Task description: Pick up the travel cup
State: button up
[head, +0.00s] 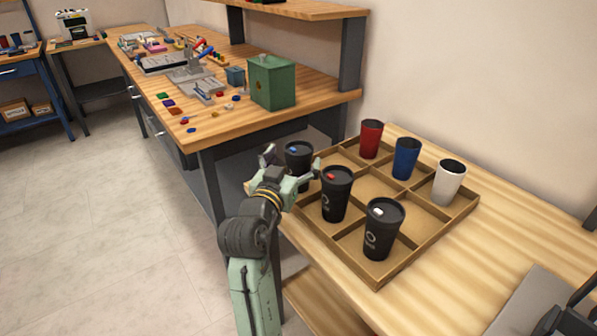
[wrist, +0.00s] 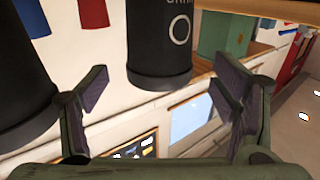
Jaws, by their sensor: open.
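Three black lidded travel cups stand upright along the near-left side of a divided wooden tray (head: 330,246). One has a blue lid tab (head: 298,151), one a red tab (head: 336,196), and one a white tab (head: 382,230). My gripper (head: 290,172) is open at the blue-tab cup and partly hides it. In the wrist view, a black cup with a ring logo (wrist: 160,45) shows between and above the spread fingers (wrist: 160,100). Another black cup (wrist: 25,70) shows at the left, close to the left finger. I cannot tell whether either finger touches a cup.
Red (head: 371,139), blue (head: 406,158) and white (head: 448,182) cups stand in the tray's far row. A workbench (head: 210,130) with a green box (head: 272,82) stands behind. A grey device (head: 545,305) is at lower right.

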aim_at(303, 145)
jog(key=shift+p+x, duration=0.4)
jog(key=shift+x, duration=1.45)
jog(key=c, duration=0.8)
jog(key=shift+c, duration=0.3)
jog(key=shift+r, duration=0.15)
